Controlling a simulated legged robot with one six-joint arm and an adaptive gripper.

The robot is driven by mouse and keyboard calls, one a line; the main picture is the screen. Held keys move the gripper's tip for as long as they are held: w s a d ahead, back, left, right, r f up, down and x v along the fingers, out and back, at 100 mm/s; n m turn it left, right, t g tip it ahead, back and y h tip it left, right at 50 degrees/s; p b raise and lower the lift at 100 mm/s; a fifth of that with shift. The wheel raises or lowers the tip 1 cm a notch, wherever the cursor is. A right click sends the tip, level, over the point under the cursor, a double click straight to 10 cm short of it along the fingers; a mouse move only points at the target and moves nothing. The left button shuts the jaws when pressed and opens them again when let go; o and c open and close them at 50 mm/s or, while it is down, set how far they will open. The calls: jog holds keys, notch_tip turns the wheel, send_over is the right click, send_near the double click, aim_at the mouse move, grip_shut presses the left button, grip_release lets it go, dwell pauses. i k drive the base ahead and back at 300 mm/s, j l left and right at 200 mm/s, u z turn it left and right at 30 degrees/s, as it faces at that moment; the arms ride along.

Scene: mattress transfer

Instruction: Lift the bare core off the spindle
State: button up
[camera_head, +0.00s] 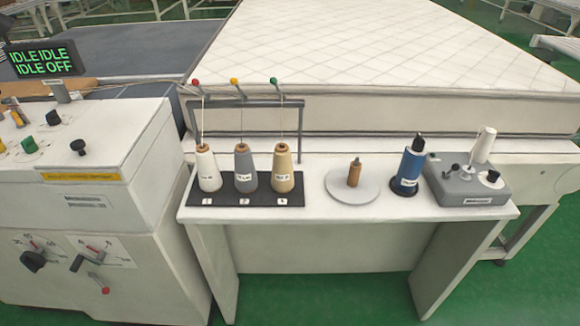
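A small bare brown core (353,176) stands upright at the middle of a round white disc (340,195) on the white table. A small tip shows at the core's top; the spindle inside is otherwise hidden by the core. No thread shows on the core. My gripper is not in view in the head view, so its place and state are not shown.
Left of the disc, white, grey and tan thread cones (283,168) stand on a black mat (213,200) under a thread rack (245,103). To its right are a blue cone (411,168) and a grey control box (466,184) with a white cone (483,145). A quilted mattress (400,40) lies behind.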

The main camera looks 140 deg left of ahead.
aim_at(354, 173)
jog(key=u, duration=4.15)
jog(key=i+l, duration=0.15)
jog(key=i, duration=0.3)
jog(key=i+l, duration=0.2)
jog(key=i, duration=0.25)
jog(key=i+l, duration=0.15)
jog(key=i, duration=0.3)
jog(key=i+l, duration=0.15)
jog(key=i, duration=0.25)
